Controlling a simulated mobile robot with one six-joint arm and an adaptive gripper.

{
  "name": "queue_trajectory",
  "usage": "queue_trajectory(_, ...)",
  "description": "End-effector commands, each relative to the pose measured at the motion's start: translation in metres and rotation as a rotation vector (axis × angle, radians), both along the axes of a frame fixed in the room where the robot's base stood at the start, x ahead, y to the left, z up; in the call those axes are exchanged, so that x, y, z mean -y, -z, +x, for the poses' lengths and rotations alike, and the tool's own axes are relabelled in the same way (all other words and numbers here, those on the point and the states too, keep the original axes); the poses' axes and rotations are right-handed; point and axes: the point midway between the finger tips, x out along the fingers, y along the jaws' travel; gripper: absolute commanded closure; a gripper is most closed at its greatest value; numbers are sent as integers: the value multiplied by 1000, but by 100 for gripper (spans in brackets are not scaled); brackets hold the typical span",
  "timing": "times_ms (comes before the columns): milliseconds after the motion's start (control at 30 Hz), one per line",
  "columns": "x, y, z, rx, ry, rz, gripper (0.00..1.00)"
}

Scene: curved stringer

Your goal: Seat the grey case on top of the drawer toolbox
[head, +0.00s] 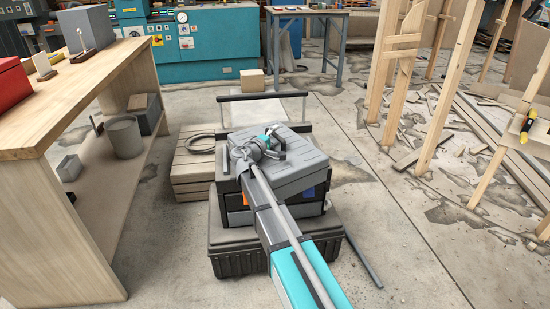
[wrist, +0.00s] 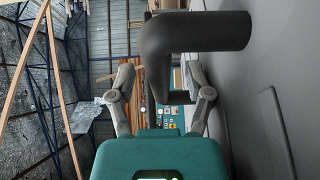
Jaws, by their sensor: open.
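The grey case (head: 305,152) lies flat on top of the drawer toolbox (head: 238,217), turned slightly relative to it. The toolbox is dark, with orange and blue showing at its front. My arm crosses in front and hides part of both. My gripper (head: 277,146) is low over the case's top. In the wrist view my gripper (wrist: 166,85) has its two fingers apart. A dark handle (wrist: 205,32) stands out from the grey surface (wrist: 285,60) at the right and overlaps the space between the fingers. Whether the fingers touch it I cannot tell.
The toolbox stands on a wide dark trunk (head: 235,258). A slatted wooden crate (head: 193,165) with a coiled hose stands close on the left. A workbench (head: 85,90) runs along the left. Timber posts (head: 445,95) stand on the right. A bar (head: 365,262) lies beside the trunk.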

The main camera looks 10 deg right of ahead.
Motion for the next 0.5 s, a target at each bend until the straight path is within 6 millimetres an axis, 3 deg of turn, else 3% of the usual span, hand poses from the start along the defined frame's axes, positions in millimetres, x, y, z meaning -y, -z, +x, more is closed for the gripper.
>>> queue_trajectory(300,0,0,0,0,0,0,35)
queue_trajectory(500,0,0,0,0,0,0,72)
